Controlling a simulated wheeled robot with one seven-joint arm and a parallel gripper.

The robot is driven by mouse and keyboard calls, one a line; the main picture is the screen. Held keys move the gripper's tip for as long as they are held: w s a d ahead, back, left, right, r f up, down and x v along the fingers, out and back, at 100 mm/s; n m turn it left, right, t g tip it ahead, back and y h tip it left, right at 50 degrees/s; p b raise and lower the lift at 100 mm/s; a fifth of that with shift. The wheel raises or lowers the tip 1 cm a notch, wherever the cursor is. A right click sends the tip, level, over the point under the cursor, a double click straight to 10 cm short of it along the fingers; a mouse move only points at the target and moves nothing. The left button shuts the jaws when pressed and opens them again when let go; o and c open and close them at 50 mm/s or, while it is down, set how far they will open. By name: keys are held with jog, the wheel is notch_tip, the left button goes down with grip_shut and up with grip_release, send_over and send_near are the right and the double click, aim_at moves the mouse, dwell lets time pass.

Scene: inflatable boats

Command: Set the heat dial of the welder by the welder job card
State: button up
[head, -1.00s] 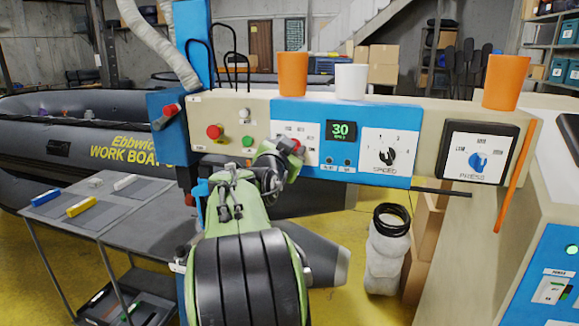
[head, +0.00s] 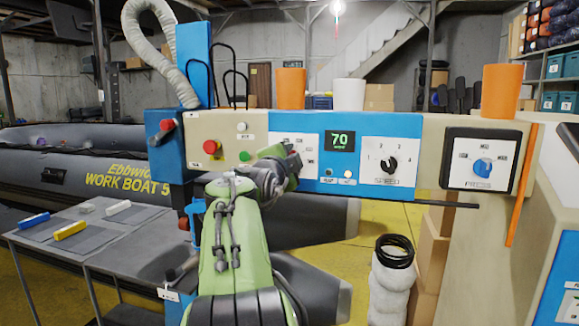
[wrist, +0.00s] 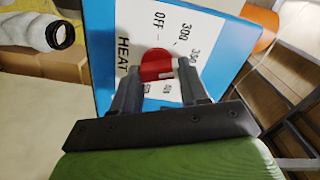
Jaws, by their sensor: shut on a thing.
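The blue and cream welder panel (head: 400,135) stands ahead of me in the head view. My gripper (head: 288,160) is at the white heat plate left of the display. In the wrist view my gripper (wrist: 158,74) is shut on the red heat dial (wrist: 155,60), a finger on each side. The plate (wrist: 190,30) reads HEAT, OFF and 300; other marks are partly hidden by the fingers, and I cannot tell the dial's setting. The green display (head: 340,139) reads 70. I cannot make out the job card.
The speed dial (head: 389,164) and blue press dial (head: 483,167) are to the right. Two orange cups and a white cup (head: 349,94) stand on top. A red button (head: 211,147) is left. A grey table (head: 110,245) and a grey boat (head: 60,165) are at the left.

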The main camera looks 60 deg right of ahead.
dwell(0.4)
jog(key=o, duration=1.1)
jog(key=shift+c, duration=0.2)
jog(key=s+a+b, duration=0.1)
jog(key=s+a, duration=0.1)
jog(key=a, duration=1.3)
jog(key=shift+s+a, duration=0.25)
jog(key=shift+a, duration=0.05)
